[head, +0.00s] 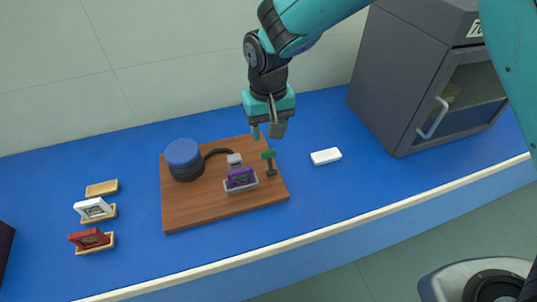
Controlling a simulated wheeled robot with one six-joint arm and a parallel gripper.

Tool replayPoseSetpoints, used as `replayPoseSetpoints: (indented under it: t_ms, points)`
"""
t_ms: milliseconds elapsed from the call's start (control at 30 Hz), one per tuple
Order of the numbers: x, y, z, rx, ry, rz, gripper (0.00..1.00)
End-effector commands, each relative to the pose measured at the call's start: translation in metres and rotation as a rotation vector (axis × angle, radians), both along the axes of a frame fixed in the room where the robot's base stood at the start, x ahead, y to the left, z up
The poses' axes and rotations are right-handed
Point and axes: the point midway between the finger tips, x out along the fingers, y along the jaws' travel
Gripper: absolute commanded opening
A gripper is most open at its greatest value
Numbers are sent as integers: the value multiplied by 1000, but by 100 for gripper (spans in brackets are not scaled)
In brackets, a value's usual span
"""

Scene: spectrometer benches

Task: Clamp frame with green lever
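A purple frame (240,175) stands in a light grey holder (242,187) on a brown wooden board (205,210). Just right of it a green lever (268,155) tops a dark post on the same board. A small grey block (234,159) sits behind the frame.
A dark round device with a blue top (183,153) and a black arm stands on the board's left. White (93,208) and red (88,239) frames stand in wooden holders beside an empty-looking one (101,188). A white block (325,156) and a grey cabinet (410,75) are at right.

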Motion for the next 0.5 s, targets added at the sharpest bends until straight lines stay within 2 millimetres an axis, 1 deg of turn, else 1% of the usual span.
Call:
replayPoseSetpoints:
  t_ms: [33,100,300,400,500]
  points:
    - [-1,-1,-11,-4,5,0,51]
    - [-1,-1,-28,-4,5,0,51]
    - [-1,-1,-69,-2,4,1,51]
    - [-1,0,-83,-1,3,1,51]
    - [-1,0,-93,0,1,1,51]
